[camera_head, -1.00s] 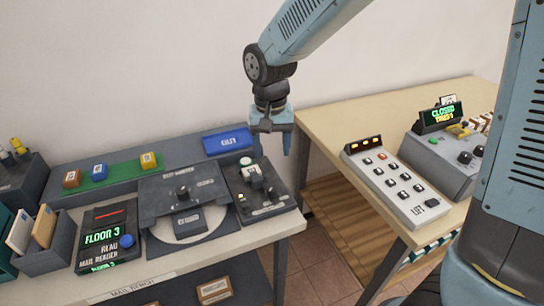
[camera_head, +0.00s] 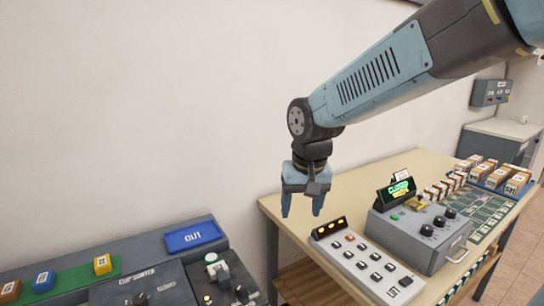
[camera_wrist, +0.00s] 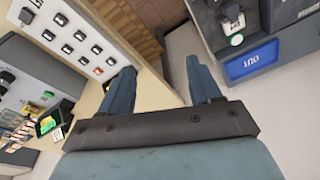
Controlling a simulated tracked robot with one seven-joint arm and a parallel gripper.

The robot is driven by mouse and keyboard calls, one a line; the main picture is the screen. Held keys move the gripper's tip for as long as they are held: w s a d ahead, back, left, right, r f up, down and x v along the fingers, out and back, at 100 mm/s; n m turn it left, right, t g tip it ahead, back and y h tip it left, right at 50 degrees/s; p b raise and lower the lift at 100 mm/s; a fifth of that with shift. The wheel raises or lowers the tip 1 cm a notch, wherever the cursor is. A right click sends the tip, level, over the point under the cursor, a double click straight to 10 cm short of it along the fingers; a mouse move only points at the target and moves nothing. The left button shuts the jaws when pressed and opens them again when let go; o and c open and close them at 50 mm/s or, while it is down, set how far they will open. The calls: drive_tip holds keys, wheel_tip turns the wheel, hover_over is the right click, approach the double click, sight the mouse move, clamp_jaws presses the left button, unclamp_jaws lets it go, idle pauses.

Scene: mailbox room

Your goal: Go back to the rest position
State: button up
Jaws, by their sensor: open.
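My gripper (camera_head: 302,203) is open and empty. In the head view it hangs from my arm with its fingers pointing down, in front of the wall and near the back left corner of the wooden table. In the wrist view my gripper (camera_wrist: 155,85) shows two spread blue-grey fingers with nothing between them. Beyond the fingers lie the floor and the gap between the two benches.
The mail bench holds a blue OUT tray (camera_head: 193,236). Parcels (camera_head: 517,183) sit at the far right.

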drive_tip(key=s+d+r+t, duration=0.2)
drive_tip(key=s+d, duration=0.3)
drive_tip(key=d, duration=0.3)
drive_tip(key=s+d+r+m+t, duration=0.1)
drive_tip(key=s+d+r, duration=0.3)
drive_tip(key=d, duration=0.5)
drive_tip(key=shift+s+d+r+m+t+h, duration=0.15)
drive_tip(key=shift+s+r+m+t+h, duration=0.2)
drive_tip(key=shift+s, duration=0.8)
drive_tip(key=shift+f, duration=0.1)
drive_tip(key=shift+c, duration=0.4)
